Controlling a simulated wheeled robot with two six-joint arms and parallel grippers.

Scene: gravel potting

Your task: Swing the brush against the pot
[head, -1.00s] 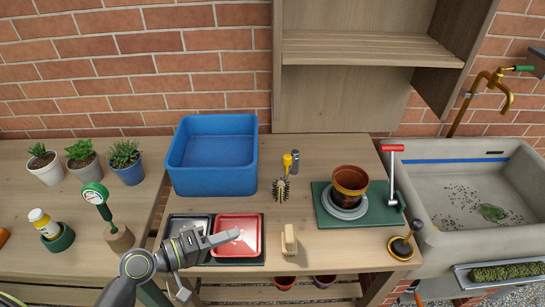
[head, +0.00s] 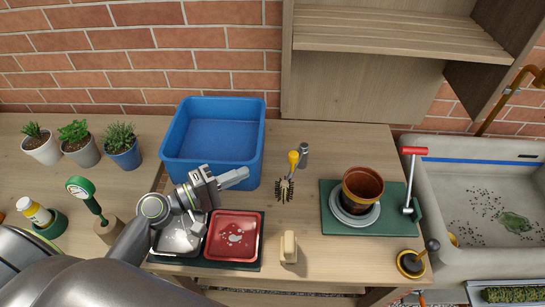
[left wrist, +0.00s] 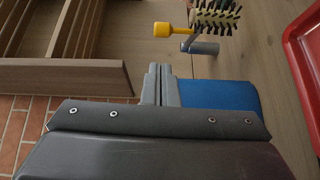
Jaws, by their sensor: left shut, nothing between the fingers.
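The brown pot (head: 362,186) sits upright on a grey saucer (head: 352,219) on a green mat, right of the brush. My left gripper (head: 244,174) is shut and empty, in front of the blue bin and left of the brush, apart from it. Its closed fingers show in the left wrist view (left wrist: 157,80). My right gripper is not in view.
The blue bin (head: 215,160) stands behind my left gripper. A red tray (head: 233,237) lies in front of it. A red-handled tool (head: 411,180) is right of the pot. A cream block (head: 289,246) sits at the front.

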